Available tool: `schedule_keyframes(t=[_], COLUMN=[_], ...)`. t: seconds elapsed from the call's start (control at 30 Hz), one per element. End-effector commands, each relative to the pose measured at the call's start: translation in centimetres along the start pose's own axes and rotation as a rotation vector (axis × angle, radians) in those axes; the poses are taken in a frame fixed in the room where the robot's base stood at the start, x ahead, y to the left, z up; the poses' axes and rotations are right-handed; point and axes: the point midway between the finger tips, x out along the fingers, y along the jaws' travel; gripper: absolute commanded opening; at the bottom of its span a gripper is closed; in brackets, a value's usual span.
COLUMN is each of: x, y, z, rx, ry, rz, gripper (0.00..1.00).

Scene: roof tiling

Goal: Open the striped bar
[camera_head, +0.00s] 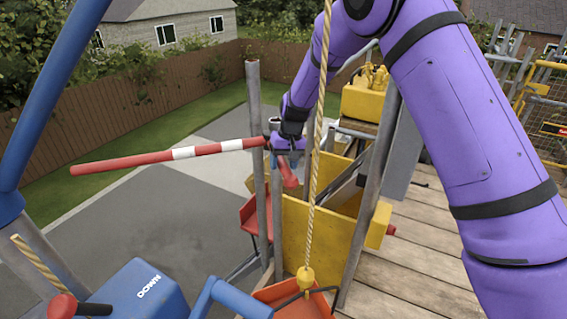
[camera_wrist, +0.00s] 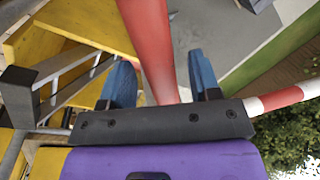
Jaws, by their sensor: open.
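The striped bar (camera_head: 182,153) is red with white bands. In the head view it reaches left from a grey post, nearly level and sloping slightly down to its free left end. Its striped part also shows at the right of the wrist view (camera_wrist: 285,97). My gripper (camera_head: 289,157) is at the bar's post end, above a short red piece (camera_head: 289,176). In the wrist view, a thick red tube (camera_wrist: 150,40) runs between the two blue fingers of my open gripper (camera_wrist: 162,80). I cannot tell whether the fingers touch it.
A yellow panelled box (camera_head: 307,245) stands below my gripper. A rope (camera_head: 320,110) hangs in front of my arm. A blue box marked DOWN (camera_head: 146,290) is at lower left. Wooden decking (camera_head: 420,255) lies at right. The paved ground under the bar looks clear.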

Motion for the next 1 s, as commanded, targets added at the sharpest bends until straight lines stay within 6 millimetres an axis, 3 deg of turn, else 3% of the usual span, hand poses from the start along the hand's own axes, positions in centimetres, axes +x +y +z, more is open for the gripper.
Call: schedule_keyframes(t=[0.27, 0.5, 0.53, 0.73, 1.0], x=[0.1, 0.1, 0.1, 0.2, 0.8], y=[0.0, 0.0, 0.0, -0.5, -3.3], z=[0.0, 0.0, 0.0, 0.0, -0.3], rx=[0.000, 0.000, 0.000, 0.026, 0.197], ry=[0.000, 0.001, 0.001, 0.006, 0.041], rz=[0.000, 0.000, 0.000, 0.000, 0.001], gripper=[0.57, 0.04, 0.00, 0.00, 0.00])
